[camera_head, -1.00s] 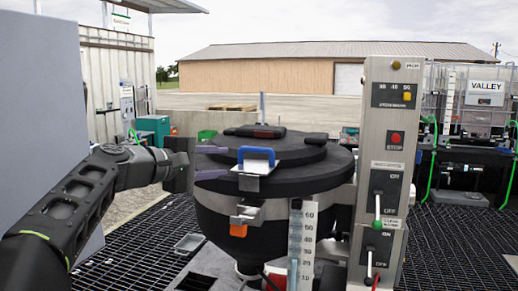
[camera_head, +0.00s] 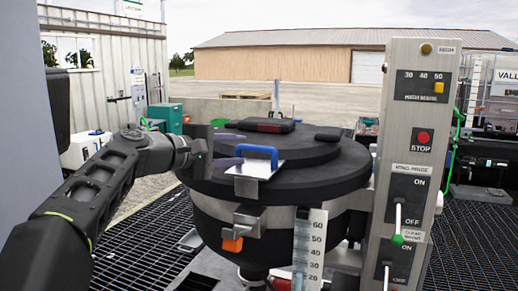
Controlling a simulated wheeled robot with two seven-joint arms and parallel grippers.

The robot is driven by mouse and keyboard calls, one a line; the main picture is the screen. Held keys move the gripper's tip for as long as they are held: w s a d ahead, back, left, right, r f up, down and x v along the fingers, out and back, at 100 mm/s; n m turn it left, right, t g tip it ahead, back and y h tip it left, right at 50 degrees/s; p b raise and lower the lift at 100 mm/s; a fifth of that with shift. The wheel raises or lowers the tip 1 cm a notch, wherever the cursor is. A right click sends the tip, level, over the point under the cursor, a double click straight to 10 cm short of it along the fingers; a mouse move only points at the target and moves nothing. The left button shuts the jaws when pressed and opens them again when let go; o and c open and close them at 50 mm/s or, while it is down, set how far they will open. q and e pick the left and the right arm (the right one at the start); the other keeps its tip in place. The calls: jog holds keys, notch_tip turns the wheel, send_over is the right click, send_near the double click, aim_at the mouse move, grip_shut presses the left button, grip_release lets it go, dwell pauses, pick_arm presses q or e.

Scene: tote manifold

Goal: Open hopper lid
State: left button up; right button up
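The hopper (camera_head: 225,222) stands in the middle with its round black lid (camera_head: 320,178) lying flat and closed on top. A blue handle (camera_head: 262,152) on a metal plate sits at the lid's front edge. A metal latch with an orange tab (camera_head: 232,244) is on the hopper's front below it. My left gripper (camera_head: 232,150) is at the lid's left side, just left of the blue handle. Its purple-grey fingers are spread apart and point right, with nothing seen between them. Whether a finger touches the lid is unclear. My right gripper is not in view.
A tall control panel (camera_head: 412,150) with switches and a red stop button stands close to the hopper's right. A measuring scale (camera_head: 310,250) stands in front of the hopper. Dark floor grating (camera_head: 135,250) lies left. A grey wall or panel fills the left edge.

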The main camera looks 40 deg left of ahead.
aim_at(256, 150)
pick_arm(q)
jog(key=w+p, duration=0.1)
jog(key=w, duration=0.3)
jog(key=w+f+p, duration=0.1)
jog(key=w, duration=0.1)
jog(key=shift+w+d+p, duration=0.3)
jog(key=shift+w+p, duration=0.05)
jog(key=shift+w, duration=0.05)
jog(key=shift+w+f, duration=0.25)
jog(key=shift+w, duration=0.3)
grip_shut()
dwell(0.7)
